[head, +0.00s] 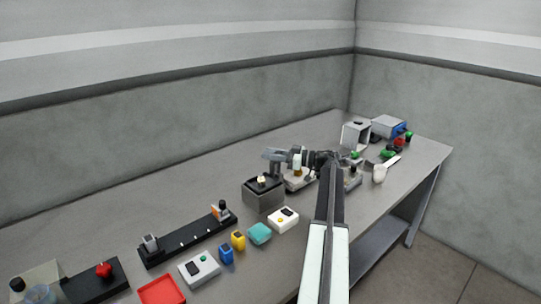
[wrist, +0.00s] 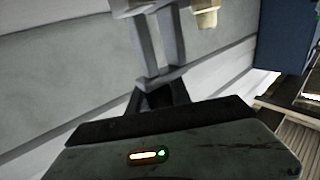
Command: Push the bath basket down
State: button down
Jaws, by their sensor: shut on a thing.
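A dark grey box (head: 263,197) with a small cream knob (head: 262,181) on top stands in mid-table; I cannot tell for sure whether this is the bath basket. My gripper (head: 272,156) is just above and behind this box in the head view. In the wrist view its two grey fingers (wrist: 161,38) reach toward the top edge, close together. They are shut on a light grey piece (wrist: 130,7), mostly cut off by the frame. A cream block (wrist: 207,14) shows just right of the fingers. My arm hides part of the table.
A white device (head: 300,183) stands right of the box. A white button box (head: 284,220), teal block (head: 260,233), yellow block (head: 238,240) and blue block (head: 225,253) lie in front. A long black rail (head: 187,238) is at left.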

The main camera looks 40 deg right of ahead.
aim_at(271, 169)
notch_tip(271, 169, down, 7)
jog(key=b, duration=0.7)
jog(key=shift+r, duration=0.2)
jog(key=c, duration=1.2)
grip_release()
jog(key=shift+o, duration=0.2)
jog(key=v, duration=0.7)
jog(key=shift+s+d, duration=0.15)
jog(key=shift+s, duration=0.2)
